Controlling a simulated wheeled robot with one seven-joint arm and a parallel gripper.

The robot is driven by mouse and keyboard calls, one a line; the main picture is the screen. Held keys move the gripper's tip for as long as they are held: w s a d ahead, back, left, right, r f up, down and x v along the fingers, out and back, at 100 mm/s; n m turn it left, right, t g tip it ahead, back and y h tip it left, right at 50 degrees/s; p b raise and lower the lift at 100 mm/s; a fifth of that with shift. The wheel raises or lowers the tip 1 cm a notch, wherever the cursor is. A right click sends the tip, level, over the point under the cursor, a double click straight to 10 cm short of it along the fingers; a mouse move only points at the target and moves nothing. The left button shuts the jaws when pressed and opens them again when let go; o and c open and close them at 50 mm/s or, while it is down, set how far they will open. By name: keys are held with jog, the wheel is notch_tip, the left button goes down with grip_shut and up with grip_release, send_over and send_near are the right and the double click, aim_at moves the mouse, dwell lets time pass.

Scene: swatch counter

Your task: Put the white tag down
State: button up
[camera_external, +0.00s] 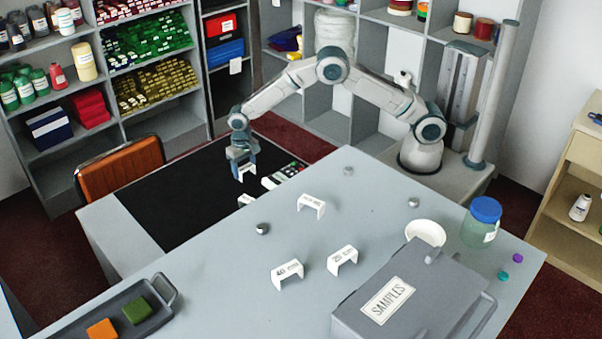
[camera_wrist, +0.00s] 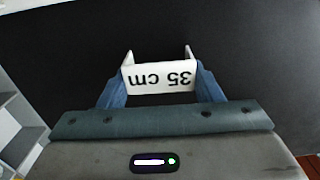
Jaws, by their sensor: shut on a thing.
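A white tag (camera_wrist: 158,76) reading "35 cm" upside down sits between the two blue fingers of my gripper (camera_wrist: 160,88) in the wrist view. My gripper (camera_external: 243,172) is shut on it. In the external view the held tag (camera_external: 246,172) is over the black mat (camera_external: 180,200), and I cannot tell whether it touches the mat. Other white tags stand on the grey counter: one at the middle (camera_external: 312,205), one marked "40" (camera_external: 287,272) and one marked "25" (camera_external: 343,259). Another tag (camera_external: 246,200) stands near the mat's right edge, partly cut off from view.
A device with buttons (camera_external: 284,175) lies close to the right of my gripper. Small metal knobs (camera_external: 263,228) stand on the counter. A grey SAMPLES case (camera_external: 400,300), a blue-lidded jar (camera_external: 481,222) and a tray with swatches (camera_external: 115,315) stand nearer the front. The left of the mat is clear.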

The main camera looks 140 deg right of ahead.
aim_at(245, 167)
jog(key=o, duration=0.9)
jog(key=shift+o, duration=0.2)
jog(key=shift+r, duration=0.1)
notch_tip(245, 167, up, 12)
jog(key=w+a+r+n, duration=0.1)
jog(key=a+r+n, duration=0.1)
jog(key=a+r, duration=0.35)
jog(key=a+r+n, duration=0.2)
jog(key=a+r, duration=0.1)
jog(key=a, duration=0.6)
jog(key=s+a+r+n+t, duration=0.1)
jog(key=s+a+r+n, duration=0.15)
jog(key=a, duration=0.45)
jog(key=s+a+r+n, duration=0.1)
jog(key=s+a+n, duration=0.25)
jog(key=a, duration=0.45)
jog(key=s+a+r+n+t, duration=0.1)
jog(key=s+a+r+n, duration=0.1)
jog(key=s+a, duration=0.35)
jog(key=s+a+f+n+t, duration=0.1)
jog(key=s+a+f+n, duration=0.2)
jog(key=s+a+n, duration=0.3)
jog(key=s+a, duration=0.3)
jog(key=a, duration=0.1)
jog(key=shift+s+b, duration=0.2)
jog(key=shift+b, duration=0.15)
